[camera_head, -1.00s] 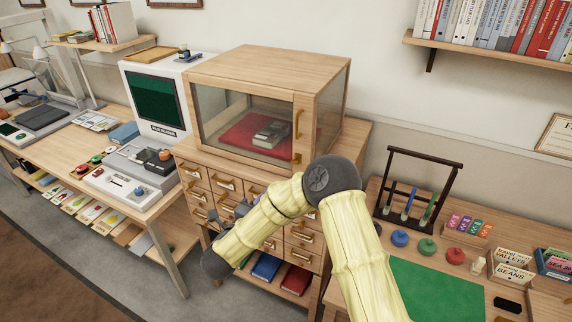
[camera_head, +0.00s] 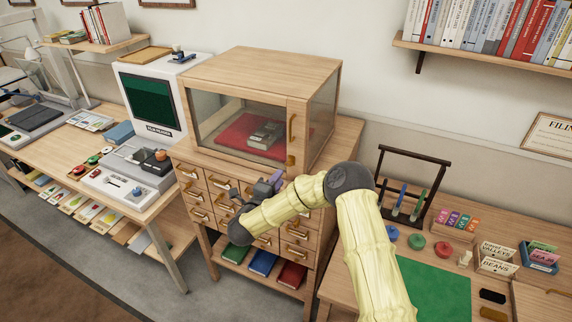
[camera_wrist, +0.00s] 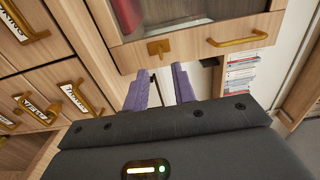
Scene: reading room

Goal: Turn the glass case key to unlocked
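The wooden glass case (camera_head: 262,62) stands on the drawer cabinet, its front closed. The brass key (camera_head: 291,160) sits low on the right door post, below the brass handle (camera_head: 293,130). In the wrist view the key (camera_wrist: 158,47) shows flat and brass beside the handle (camera_wrist: 237,40). My gripper (camera_head: 276,181) is in front of the cabinet's top edge, a little below and left of the key. In the wrist view its two purple fingers (camera_wrist: 160,84) are apart with nothing between them. The key lies just beyond their tips, not visibly touched.
Drawers with brass pulls (camera_head: 221,183) lie close below my gripper. A red cushion (camera_head: 240,136) with a dark object is inside the case. A microfilm reader (camera_head: 150,100) stands left; a table with a green mat (camera_head: 432,290) and a dark rack (camera_head: 412,155) stands right.

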